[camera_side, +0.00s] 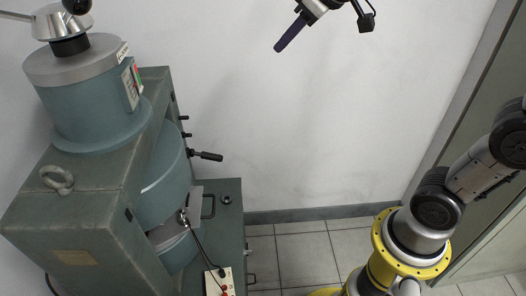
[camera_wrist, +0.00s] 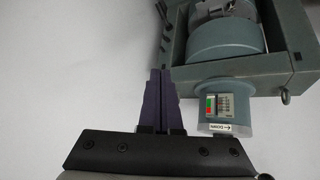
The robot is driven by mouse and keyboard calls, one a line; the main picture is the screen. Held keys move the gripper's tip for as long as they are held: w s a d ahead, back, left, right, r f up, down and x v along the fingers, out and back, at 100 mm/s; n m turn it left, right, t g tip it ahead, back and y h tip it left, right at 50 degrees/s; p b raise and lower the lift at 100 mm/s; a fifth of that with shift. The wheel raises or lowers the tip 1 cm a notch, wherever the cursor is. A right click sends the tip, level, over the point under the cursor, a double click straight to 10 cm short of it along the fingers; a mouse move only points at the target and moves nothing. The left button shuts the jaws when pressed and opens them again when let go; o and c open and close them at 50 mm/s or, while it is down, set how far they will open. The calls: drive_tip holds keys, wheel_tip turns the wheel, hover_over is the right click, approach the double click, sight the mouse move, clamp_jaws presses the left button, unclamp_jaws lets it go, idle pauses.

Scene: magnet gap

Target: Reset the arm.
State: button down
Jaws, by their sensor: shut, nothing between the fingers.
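My gripper (camera_side: 289,34) is at the top middle of the side view, high up in front of the white wall. Its dark purple fingers point down and to the left. In the wrist view the two fingers (camera_wrist: 159,80) lie together, shut, with nothing held. The gripper is well apart from the large grey-green magnet machine (camera_side: 75,185), which stands at the left of the side view. The machine also shows in the wrist view (camera_wrist: 282,62), upper right, beyond the fingers. My arm's middle links are out of the side view.
A black-handled lever (camera_side: 208,156) sticks out from the machine's right side. A small cream control box (camera_side: 219,282) with leads is at the bottom. The white wall (camera_side: 330,130) and tiled floor (camera_side: 305,258) between machine and arm base are clear.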

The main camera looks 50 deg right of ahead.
drive_tip(key=s+f+m+g, duration=0.1)
drive_tip(key=s+f, duration=0.5)
drive_tip(key=s, duration=0.4)
drive_tip(key=s+f+m+g, duration=0.1)
drive_tip(key=s+f, duration=0.5)
drive_tip(key=s, duration=0.4)
drive_tip(key=shift+s+d, duration=0.25)
drive_tip(key=shift+f, duration=0.1)
